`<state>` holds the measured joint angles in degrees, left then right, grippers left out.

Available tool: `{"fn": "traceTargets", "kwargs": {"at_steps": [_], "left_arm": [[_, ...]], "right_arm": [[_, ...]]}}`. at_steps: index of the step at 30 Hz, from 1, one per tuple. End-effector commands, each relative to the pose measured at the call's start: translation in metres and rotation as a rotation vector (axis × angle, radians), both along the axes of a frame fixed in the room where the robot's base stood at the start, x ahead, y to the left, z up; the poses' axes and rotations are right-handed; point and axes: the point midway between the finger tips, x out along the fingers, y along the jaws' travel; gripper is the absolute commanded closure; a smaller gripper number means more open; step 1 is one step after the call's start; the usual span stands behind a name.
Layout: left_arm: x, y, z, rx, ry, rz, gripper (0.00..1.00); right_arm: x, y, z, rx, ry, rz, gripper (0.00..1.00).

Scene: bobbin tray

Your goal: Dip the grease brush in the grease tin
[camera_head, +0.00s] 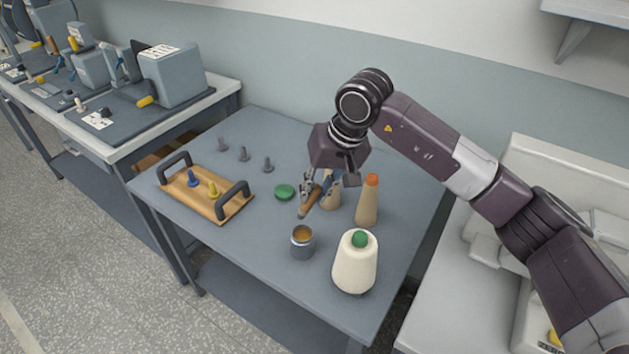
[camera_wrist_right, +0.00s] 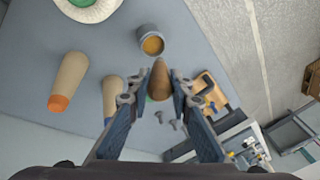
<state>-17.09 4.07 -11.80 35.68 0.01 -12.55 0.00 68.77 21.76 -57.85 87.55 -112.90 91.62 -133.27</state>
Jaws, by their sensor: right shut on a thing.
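My right gripper (camera_head: 318,187) is shut on the grease brush (camera_head: 309,201), a brown wooden piece that hangs tilted from the fingers over the table. In the right wrist view the brush (camera_wrist_right: 158,82) sits between the two fingertips (camera_wrist_right: 156,90). I cannot make out its bristles. The grease tin (camera_head: 302,243) is a small grey open can with amber grease inside, standing upright on the table nearer the front than the brush. It also shows in the right wrist view (camera_wrist_right: 150,43). The brush appears apart from the tin. My left gripper is not in view.
A cream cone with a green top (camera_head: 354,266) stands right of the tin; tan cones (camera_head: 367,205) stand behind. A green disc (camera_head: 285,191) lies behind the tin. A wooden tray with black handles (camera_head: 235,207) and several grey pegs (camera_head: 244,153) are left.

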Motion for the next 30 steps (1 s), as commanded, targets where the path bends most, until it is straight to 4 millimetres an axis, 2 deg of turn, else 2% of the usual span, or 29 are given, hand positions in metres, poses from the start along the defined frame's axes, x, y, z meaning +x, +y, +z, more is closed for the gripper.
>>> {"fn": "traceTargets", "kwargs": {"at_steps": [6, 12, 18, 30], "left_arm": [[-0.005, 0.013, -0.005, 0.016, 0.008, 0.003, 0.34], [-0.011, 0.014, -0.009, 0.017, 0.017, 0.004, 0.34], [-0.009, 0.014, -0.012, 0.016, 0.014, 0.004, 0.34], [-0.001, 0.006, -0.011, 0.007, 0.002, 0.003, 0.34]], "right_arm": [[0.000, 0.000, -0.018, 0.001, 0.001, 0.000, 1.00], [0.000, 0.000, -0.039, 0.001, 0.001, 0.000, 1.00], [0.000, 0.001, -0.054, 0.001, 0.000, 0.000, 1.00], [0.000, 0.000, -0.059, 0.000, -0.001, 0.000, 1.00]]}}
